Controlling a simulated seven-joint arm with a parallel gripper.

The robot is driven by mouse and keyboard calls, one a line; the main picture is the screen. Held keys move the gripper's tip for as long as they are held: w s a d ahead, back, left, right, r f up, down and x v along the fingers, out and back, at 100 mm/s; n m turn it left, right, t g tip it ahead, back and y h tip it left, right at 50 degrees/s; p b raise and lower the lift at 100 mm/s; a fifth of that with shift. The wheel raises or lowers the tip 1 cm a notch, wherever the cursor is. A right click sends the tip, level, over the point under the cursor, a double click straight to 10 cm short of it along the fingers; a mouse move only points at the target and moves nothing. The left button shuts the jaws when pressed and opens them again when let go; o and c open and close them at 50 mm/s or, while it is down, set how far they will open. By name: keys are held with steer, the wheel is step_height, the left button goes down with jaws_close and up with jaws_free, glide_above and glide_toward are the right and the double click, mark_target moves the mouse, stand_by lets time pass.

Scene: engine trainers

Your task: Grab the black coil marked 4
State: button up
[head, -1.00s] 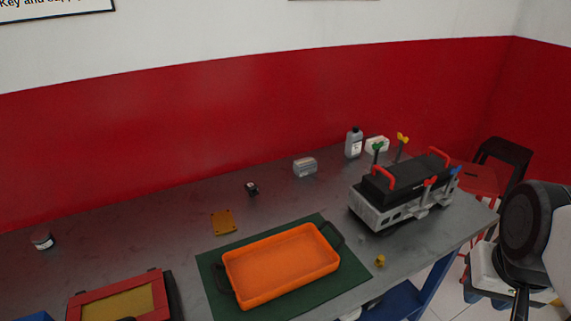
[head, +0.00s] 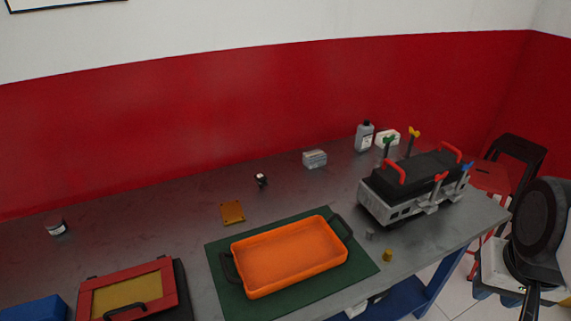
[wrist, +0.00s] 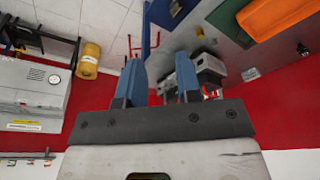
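A small black part (head: 261,180) with light marks stands alone on the grey table, behind the orange tray. It looks like the coil, but it is too small for me to read a 4 on it. In the wrist view, a small dark item (wrist: 302,49) at the far right edge may be the same part. My gripper (wrist: 161,72) shows in the wrist view with its two blue fingers apart and nothing between them. It is well away from the black part. In the head view only my arm shows, at the right edge; the fingers are out of sight.
An orange tray (head: 290,259) sits on a green mat (head: 310,292). An engine block (head: 410,201) with red handles stands at right. A yellow plate (head: 232,212), clear box (head: 315,159), grey bottle (head: 364,136) and red-framed box (head: 168,286) are on the table. Open space surrounds the black part.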

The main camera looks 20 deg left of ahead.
steer(key=shift+o, duration=0.3)
steer(key=o, duration=0.6)
steer(key=m+t+y, duration=0.3)
steer(key=m+y, duration=0.9)
steer(key=m, duration=0.5)
glide_above(262, 183)
steer(key=s+d, duration=0.3)
steer(key=d, duration=0.4)
steer(key=s+d, duration=0.3)
steer(key=d, duration=0.4)
step_height(262, 183, down, 13)
steer(key=w+a+f+m, duration=0.1)
steer(key=a+f+m, duration=0.1)
steer(key=a+f, duration=0.1)
steer(key=w+a+f+m+t, duration=0.1)
steer(key=a+f+m, duration=0.2)
steer(key=f, duration=0.2)
steer(key=w+a+f+m, duration=0.2)
steer(key=a+f, duration=0.1)
steer(key=f, duration=0.1)
steer(key=shift+f+t+h, duration=0.15)
steer(key=shift+t+h, duration=0.15)
steer(key=shift+a+f+m, duration=0.15)
steer(key=shift+m, duration=0.15)
